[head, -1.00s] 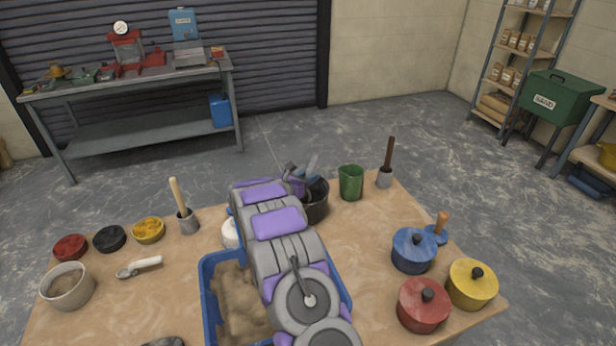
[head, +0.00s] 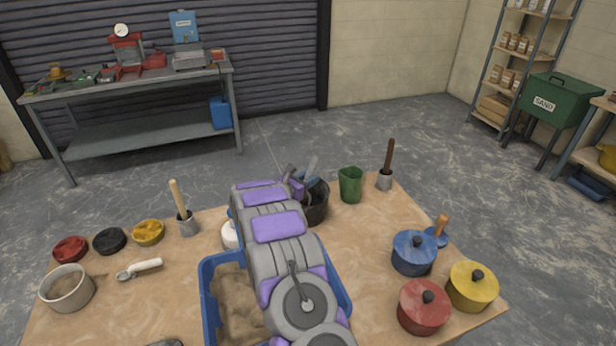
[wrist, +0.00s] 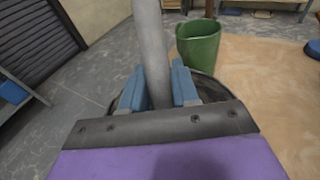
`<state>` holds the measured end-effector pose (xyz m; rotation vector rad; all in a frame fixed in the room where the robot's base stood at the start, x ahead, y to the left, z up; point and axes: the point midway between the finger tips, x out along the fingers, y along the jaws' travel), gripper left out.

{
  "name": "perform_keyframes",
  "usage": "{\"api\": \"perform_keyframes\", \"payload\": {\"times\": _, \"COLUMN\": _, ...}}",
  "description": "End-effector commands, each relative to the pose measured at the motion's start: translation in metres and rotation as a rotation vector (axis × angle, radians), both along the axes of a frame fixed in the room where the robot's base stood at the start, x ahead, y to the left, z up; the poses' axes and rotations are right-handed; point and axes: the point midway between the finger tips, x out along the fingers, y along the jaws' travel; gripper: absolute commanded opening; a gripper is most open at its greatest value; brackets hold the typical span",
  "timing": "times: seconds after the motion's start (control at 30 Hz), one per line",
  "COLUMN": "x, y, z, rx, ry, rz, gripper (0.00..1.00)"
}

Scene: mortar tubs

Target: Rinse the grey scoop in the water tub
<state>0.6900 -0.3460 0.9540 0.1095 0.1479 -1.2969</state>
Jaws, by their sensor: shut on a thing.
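My gripper (wrist: 158,88) has blue fingers and is shut on a long grey bar, which I take to be the handle of the grey scoop (wrist: 152,50). The bar rises out of the top of the wrist view. The scoop's bowl cannot be made out. In the head view my gripper (head: 311,168) is at a round black tub (head: 318,210), with its fingers over the opening. The tub's rim shows behind the fingers in the wrist view. I cannot see what the black tub contains; my arm and gripper hide much of it.
A green cup (head: 350,185) stands just right of the black tub. A blue tub of sand (head: 207,290) lies under my arm. Lidded pots, including a blue one (head: 413,254), stand at right. A white-handled scoop (head: 140,268) and small bowls lie at left. The table's right middle is clear.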

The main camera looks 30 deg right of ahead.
Motion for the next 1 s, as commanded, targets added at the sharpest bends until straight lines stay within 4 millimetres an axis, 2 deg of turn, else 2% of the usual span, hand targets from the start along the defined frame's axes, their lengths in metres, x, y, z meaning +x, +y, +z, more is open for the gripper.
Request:
{"api": "perform_keyframes", "payload": {"times": 0.17, "x": 0.0, "y": 0.0, "z": 0.002, "rx": 0.0, "ry": -0.002, "rz": 0.0, "gripper": 0.0}}
{"api": "perform_keyframes", "payload": {"times": 0.53, "x": 0.0, "y": 0.0, "z": 0.02, "rx": 0.0, "ry": -0.003, "rz": -0.001, "gripper": 0.0}}
{"api": "perform_keyframes", "payload": {"times": 1.0, "x": -0.001, "y": 0.0, "z": -0.001, "rx": 0.0, "ry": 0.0, "rz": -0.001, "gripper": 0.0}}
